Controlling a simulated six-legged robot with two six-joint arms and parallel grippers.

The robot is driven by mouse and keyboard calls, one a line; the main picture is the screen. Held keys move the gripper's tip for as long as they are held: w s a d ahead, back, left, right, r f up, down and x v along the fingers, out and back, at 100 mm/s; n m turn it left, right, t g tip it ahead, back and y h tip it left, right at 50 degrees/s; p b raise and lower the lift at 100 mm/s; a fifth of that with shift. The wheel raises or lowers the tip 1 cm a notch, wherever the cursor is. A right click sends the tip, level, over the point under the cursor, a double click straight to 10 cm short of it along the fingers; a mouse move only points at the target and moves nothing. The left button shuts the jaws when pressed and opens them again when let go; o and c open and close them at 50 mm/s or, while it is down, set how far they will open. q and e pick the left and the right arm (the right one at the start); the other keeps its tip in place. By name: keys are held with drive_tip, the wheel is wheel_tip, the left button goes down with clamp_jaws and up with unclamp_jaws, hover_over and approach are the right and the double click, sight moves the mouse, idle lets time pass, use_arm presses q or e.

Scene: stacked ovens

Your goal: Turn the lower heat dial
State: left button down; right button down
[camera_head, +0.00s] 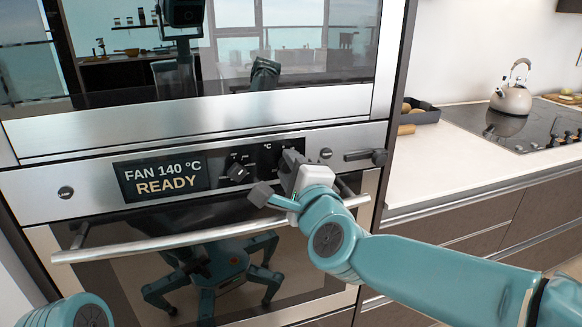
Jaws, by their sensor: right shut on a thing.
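The lower oven's control panel (100,185) has a lit display (162,178) reading "FAN 140 °C READY". A dark dial (237,172) sits right of the display, clear of my gripper. My right gripper (277,180) is at the panel further right, below the "°C" mark, with its fingers a little apart. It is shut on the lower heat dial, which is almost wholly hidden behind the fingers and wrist. How far that dial is turned cannot be seen. Part of my left arm shows at the bottom left; its gripper is out of view.
The lower oven's bar handle (150,247) runs just below my right gripper. The upper oven door (110,75) is above. A white counter (430,165) holds a kettle (511,98) and a tray (420,113).

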drive_tip(key=n+p, duration=0.7)
drive_tip(key=n, duration=1.5)
drive_tip(key=shift+a+r+n, duration=0.1)
drive_tip(key=shift+a+n, duration=0.05)
drive_tip(key=shift+n, duration=0.25)
idle(0.3)
drive_tip(key=c, duration=0.8)
unclamp_jaws()
drive_tip(key=shift+s, duration=0.1)
